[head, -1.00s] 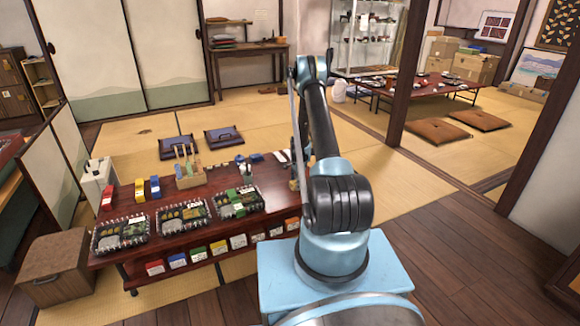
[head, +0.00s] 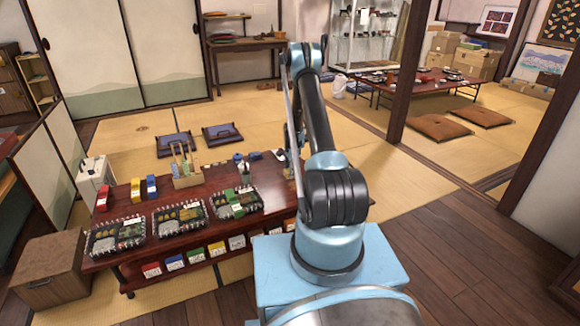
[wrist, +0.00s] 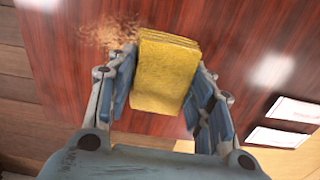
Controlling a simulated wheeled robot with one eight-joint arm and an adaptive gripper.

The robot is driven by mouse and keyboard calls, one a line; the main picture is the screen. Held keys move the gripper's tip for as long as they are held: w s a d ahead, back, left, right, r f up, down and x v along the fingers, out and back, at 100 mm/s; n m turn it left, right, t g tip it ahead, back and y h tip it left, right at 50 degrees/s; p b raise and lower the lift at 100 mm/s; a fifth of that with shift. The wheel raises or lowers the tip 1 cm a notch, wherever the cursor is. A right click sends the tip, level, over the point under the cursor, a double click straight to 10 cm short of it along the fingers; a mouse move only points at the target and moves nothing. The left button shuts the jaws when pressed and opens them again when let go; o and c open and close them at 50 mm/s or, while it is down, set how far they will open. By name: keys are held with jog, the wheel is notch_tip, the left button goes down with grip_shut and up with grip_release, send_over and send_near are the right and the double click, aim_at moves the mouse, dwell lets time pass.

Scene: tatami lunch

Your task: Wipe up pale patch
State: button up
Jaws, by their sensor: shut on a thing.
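The pale patch (wrist: 112,31), speckled tan, lies on the dark red glossy tabletop (wrist: 65,45), just left of the sponge's far end. The sponge may cover part of it. In the head view my arm hides the gripper, the sponge and the patch at the right end of the low table (head: 130,262).
Several bento trays (head: 179,219) line the table's front edge. A wooden utensil holder (head: 187,179) and coloured packs (head: 135,189) stand behind them. White cards (wrist: 294,108) lie right of my gripper in the wrist view. Wooden floor (head: 450,240) is clear at right.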

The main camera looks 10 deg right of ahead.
jog(key=shift+r, duration=2.3)
jog(key=shift+s, duration=0.1)
